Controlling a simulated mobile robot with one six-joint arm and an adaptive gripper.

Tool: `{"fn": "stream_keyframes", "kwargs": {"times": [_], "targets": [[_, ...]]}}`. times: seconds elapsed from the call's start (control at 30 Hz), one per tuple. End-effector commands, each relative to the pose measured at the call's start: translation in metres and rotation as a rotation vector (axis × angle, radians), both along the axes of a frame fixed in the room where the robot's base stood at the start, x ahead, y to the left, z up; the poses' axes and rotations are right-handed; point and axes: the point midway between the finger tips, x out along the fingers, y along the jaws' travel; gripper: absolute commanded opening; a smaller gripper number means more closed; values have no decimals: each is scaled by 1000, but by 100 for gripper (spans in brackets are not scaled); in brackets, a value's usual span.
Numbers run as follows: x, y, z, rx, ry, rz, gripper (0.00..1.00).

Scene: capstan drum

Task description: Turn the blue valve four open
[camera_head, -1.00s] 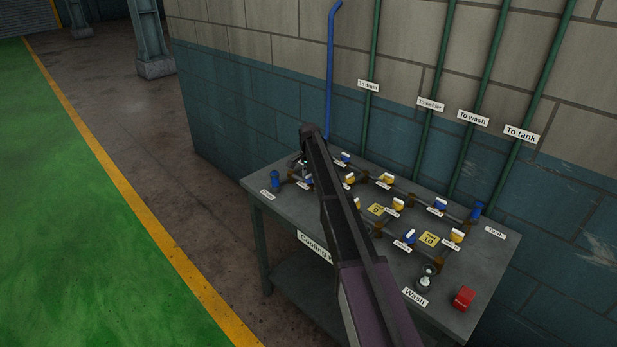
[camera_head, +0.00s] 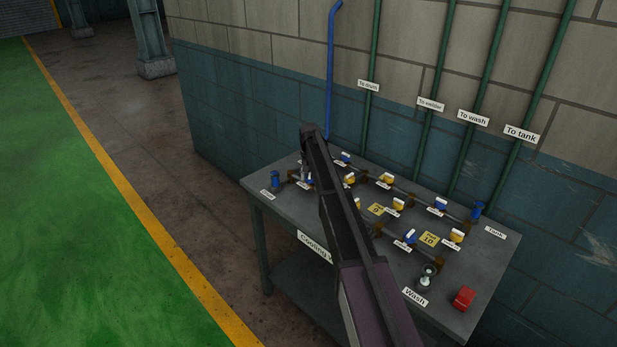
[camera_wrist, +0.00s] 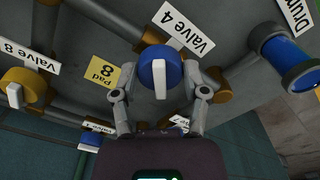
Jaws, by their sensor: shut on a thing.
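The blue valve four (camera_wrist: 152,56), with a white bar handle across its front, sits beside its "Valve 4" label (camera_wrist: 183,27) in the wrist view. My gripper (camera_wrist: 161,82) has one finger on each side of the blue knob and is shut on it. The white bar points down the picture, between the fingers and toward my palm. In the head view my gripper (camera_head: 304,172) is at the left end of the table, and my arm hides much of it and of valve four.
A blue drum fitting (camera_wrist: 287,58) is close on the right in the wrist view. Yellow valve eight (camera_wrist: 24,88) and a yellow Pad 8 plate (camera_wrist: 106,71) lie left. Pipes and other valves cover the table (camera_head: 475,270); a red box (camera_head: 463,298) stands at its near right corner.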

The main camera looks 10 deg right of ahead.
Motion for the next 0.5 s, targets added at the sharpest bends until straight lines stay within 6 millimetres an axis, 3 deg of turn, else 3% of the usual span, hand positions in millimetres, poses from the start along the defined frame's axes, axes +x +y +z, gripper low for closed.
{"fn": "stream_keyframes", "kwargs": {"times": [0.5], "targets": [[-2, -1, -1, -1, 5, 489, 10]]}}
